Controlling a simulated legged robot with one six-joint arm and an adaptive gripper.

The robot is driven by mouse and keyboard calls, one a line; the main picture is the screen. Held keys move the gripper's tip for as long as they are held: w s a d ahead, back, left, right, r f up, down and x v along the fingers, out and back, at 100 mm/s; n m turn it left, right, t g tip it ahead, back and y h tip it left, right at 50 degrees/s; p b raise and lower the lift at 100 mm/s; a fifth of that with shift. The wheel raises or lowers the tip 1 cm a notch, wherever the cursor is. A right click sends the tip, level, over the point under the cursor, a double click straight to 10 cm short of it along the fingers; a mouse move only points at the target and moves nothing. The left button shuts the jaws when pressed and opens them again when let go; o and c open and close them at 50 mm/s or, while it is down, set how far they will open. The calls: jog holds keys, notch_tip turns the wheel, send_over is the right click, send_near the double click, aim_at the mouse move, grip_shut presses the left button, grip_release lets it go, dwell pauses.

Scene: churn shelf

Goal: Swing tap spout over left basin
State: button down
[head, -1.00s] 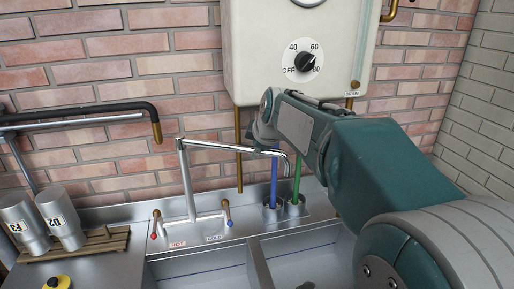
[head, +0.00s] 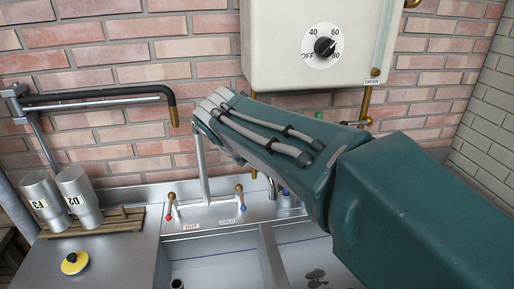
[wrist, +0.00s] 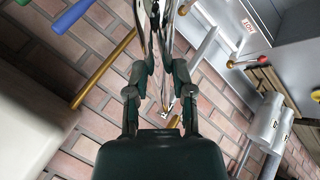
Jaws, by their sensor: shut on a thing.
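The tap column (head: 203,175) stands at the back of the sink, with a red-tipped hot handle (head: 169,207) and a blue-tipped cold handle (head: 241,199). My arm hides most of the spout. A curved chrome piece, apparently the spout's end (head: 272,187), shows below my arm, near the line of the divider. In the wrist view my gripper (wrist: 160,25) is shut, with chrome pipe between its fingers, apparently the spout. The left basin (head: 210,262) and right basin (head: 315,255) lie in front, parted by a divider (head: 270,255).
A white heater (head: 320,45) hangs above, with a brass drain pipe (head: 368,100). A dark hose with brass end (head: 173,112) juts out at left. Two metal canisters (head: 77,195) lean on a wooden rack (head: 108,222). A yellow button (head: 75,263) is at front left.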

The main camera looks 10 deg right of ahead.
jog(key=s+a+m+g+h, duration=0.2)
jog(key=a+m, duration=0.4)
jog(key=a, duration=0.6)
jog(key=shift+s+g+h, duration=0.3)
jog(key=shift+s+h, duration=0.05)
jog(key=shift+h, duration=0.35)
jog(key=shift+d, duration=0.1)
jog(key=shift+c, duration=2.4)
grip_release()
jog(key=v, duration=1.2)
jog(key=shift+w+f, duration=0.1)
